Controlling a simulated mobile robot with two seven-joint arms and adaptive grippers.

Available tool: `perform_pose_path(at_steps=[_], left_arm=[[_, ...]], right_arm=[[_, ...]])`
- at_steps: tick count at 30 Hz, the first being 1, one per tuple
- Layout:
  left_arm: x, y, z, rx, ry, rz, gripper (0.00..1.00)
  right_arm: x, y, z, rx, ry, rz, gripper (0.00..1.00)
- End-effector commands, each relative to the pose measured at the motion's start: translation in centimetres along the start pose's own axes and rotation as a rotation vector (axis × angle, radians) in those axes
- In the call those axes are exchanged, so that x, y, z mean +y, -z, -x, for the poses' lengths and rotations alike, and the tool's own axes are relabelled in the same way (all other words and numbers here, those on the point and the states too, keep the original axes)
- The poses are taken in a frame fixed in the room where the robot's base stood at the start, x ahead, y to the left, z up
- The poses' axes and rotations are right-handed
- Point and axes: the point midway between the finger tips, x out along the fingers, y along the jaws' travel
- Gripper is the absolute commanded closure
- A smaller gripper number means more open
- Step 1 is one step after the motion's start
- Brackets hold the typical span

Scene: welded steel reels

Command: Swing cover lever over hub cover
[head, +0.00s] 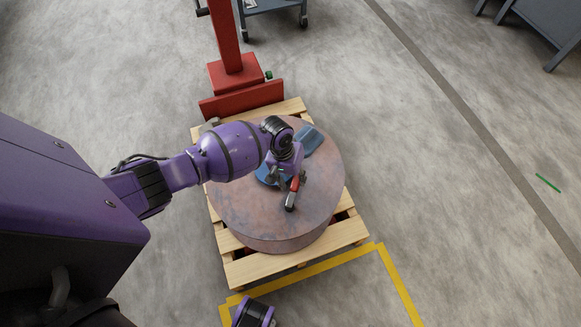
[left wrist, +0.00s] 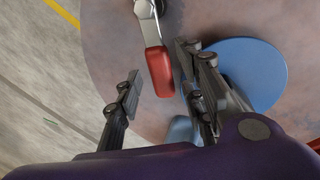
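The cover lever has a red grip (head: 294,184) and a metal end (head: 290,204). It lies over the top of the reel (head: 240,213). In the left wrist view, the red grip (left wrist: 158,72) shows ahead of and between the fingertips, closer to the right-hand finger. The blue round hub cover (left wrist: 250,70) is to the right of the grip; in the head view the hub cover (head: 264,175) is mostly hidden by my wrist. My left gripper (head: 291,179), also in the left wrist view (left wrist: 162,68), is open at the lever. Contact cannot be told.
The reel lies flat on a wooden pallet (head: 262,268). A blue-grey piece (head: 309,140) sits on the reel beyond my wrist. A red post (head: 228,45) stands behind the pallet. Yellow floor tape (head: 340,258) runs in front.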

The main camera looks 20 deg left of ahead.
Motion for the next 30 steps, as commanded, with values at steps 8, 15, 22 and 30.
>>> perform_pose_path(at_steps=[8, 15, 22, 30], left_arm=[[0.0, 0.1, 6.1, 0.005, -0.001, -0.003, 0.64], [0.0, 0.1, 9.7, 0.004, 0.0, -0.001, 0.64], [0.0, 0.1, 10.5, 0.002, -0.001, -0.001, 0.64], [0.2, 0.5, 10.4, 0.008, -0.001, -0.005, 0.78]], right_arm=[[0.0, 0.0, 0.0, 0.0, 0.0, 0.001, 0.6], [0.0, 0.0, 0.0, 0.0, 0.0, 0.001, 0.6], [0.0, 0.0, 0.0, -0.001, 0.0, 0.001, 0.6], [0.0, -0.4, -0.2, -0.004, 0.0, 0.001, 0.6]])
